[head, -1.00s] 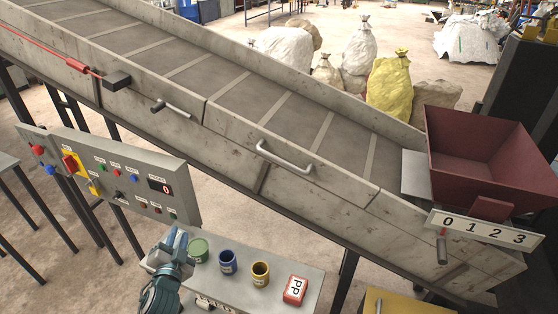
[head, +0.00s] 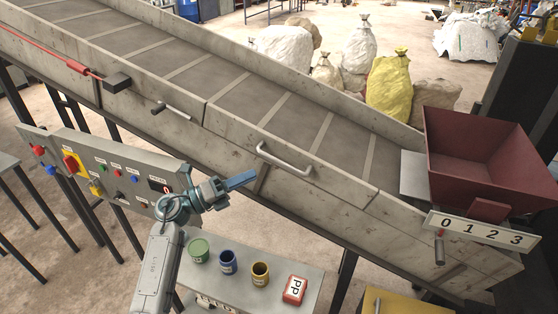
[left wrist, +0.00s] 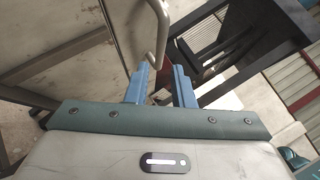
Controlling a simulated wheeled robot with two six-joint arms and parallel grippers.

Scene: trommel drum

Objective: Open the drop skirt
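The drop skirt (head: 330,165) is a worn grey panel on the conveyor's near side, with a bent metal handle (head: 284,160). It sits flush with the neighbouring side panels. My left gripper (head: 252,178) is raised over the control panel side and points right, its blue fingertips just left of the handle. In the left wrist view the two fingers (left wrist: 159,87) stand apart with a gap between them. The handle bar (left wrist: 163,30) shows just beyond the gap, its bent end close to the left fingertip; contact cannot be told. My right gripper is not in view.
A control panel (head: 125,190) with buttons stands left, behind my left arm. Below is a bench (head: 245,300) with green, blue and yellow cups and a red block. A dark red hopper (head: 480,160) and a 0-to-3 scale (head: 485,229) sit at the right.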

